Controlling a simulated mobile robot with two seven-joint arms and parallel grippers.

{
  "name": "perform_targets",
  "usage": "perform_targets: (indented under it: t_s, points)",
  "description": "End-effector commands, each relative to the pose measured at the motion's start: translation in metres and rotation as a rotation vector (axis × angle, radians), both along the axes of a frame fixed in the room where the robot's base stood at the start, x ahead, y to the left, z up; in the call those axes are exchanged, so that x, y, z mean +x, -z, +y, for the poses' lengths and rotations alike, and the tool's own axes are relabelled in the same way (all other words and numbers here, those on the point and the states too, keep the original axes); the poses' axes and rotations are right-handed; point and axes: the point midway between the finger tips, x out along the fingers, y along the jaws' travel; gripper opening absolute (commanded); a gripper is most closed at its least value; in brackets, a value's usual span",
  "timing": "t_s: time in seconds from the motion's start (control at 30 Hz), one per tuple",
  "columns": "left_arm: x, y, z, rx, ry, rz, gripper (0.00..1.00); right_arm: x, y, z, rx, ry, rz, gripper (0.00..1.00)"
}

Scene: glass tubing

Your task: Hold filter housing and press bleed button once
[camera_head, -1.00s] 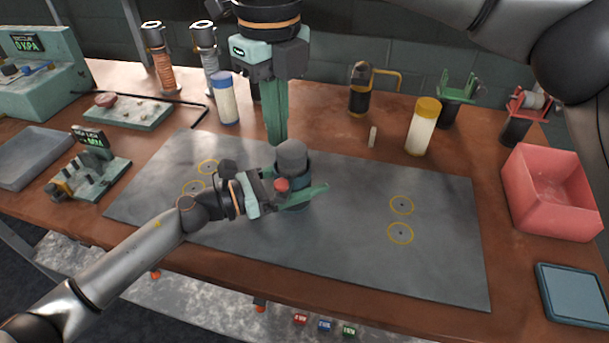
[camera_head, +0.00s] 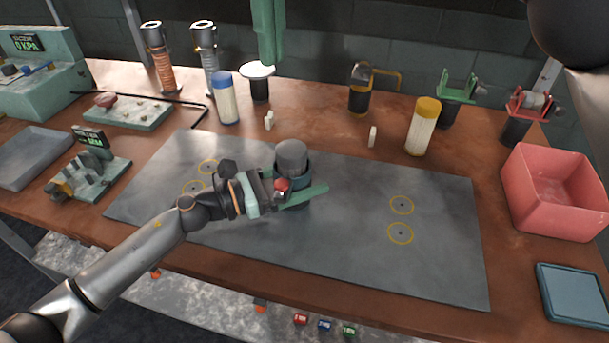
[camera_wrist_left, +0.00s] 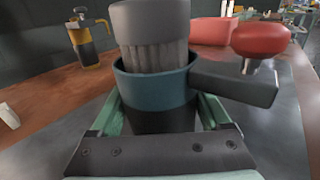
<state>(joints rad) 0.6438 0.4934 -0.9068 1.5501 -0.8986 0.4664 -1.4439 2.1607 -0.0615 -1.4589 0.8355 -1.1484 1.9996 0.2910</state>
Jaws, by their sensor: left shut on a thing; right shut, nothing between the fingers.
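The filter housing (camera_head: 291,158) stands upright on the grey mat, with a grey cap and a dark blue body. It also shows large in the left wrist view (camera_wrist_left: 153,85). The red bleed button (camera_head: 282,184) sits on a stem above a dark side arm of the housing; it shows clearly in the left wrist view (camera_wrist_left: 260,40). My left gripper (camera_head: 308,195) is shut on the housing, with green fingers on either side of its body.
The grey mat (camera_head: 350,240) is mostly clear, with yellow ring marks. Behind it stand a blue-capped bottle (camera_head: 226,98), a white-topped black stand (camera_head: 259,85) and a yellow-capped bottle (camera_head: 423,127). A pink bin (camera_head: 555,195) is at the right. A gauge block (camera_head: 90,170) is at the left.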

Motion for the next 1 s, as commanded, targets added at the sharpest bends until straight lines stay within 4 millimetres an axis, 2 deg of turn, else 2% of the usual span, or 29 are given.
perform_targets:
  t_s: [0.03,0.07,0.2,0.43,0.57,1.0]
  points:
    - [0.0,0.0,0.0,0.0,0.0,0.0,0.16,0.0,0.0,0.0,0.0,0.0,0.0,0.0]
    - [0.0,0.0,0.0,0.0,0.0,0.0,0.84,0.0,0.0,0.0,0.0,0.0,0.0,0.0]
    - [0.0,0.0,0.0,0.0,0.0,0.0,0.99,0.0,0.0,0.0,0.0,0.0,0.0,0.0]
    - [0.0,0.0,0.0,0.0,0.0,0.0,1.0,0.0,0.0,0.0,0.0,0.0,0.0,0.0]
    - [-0.003,0.001,0.008,0.001,-0.001,0.001,1.0,0.0,0.0,0.0,0.0,0.0,0.0,0.0]
    - [-0.033,0.001,0.089,0.003,-0.002,0.002,1.0,0.0,0.0,0.0,0.0,0.0,0.0,0.0]
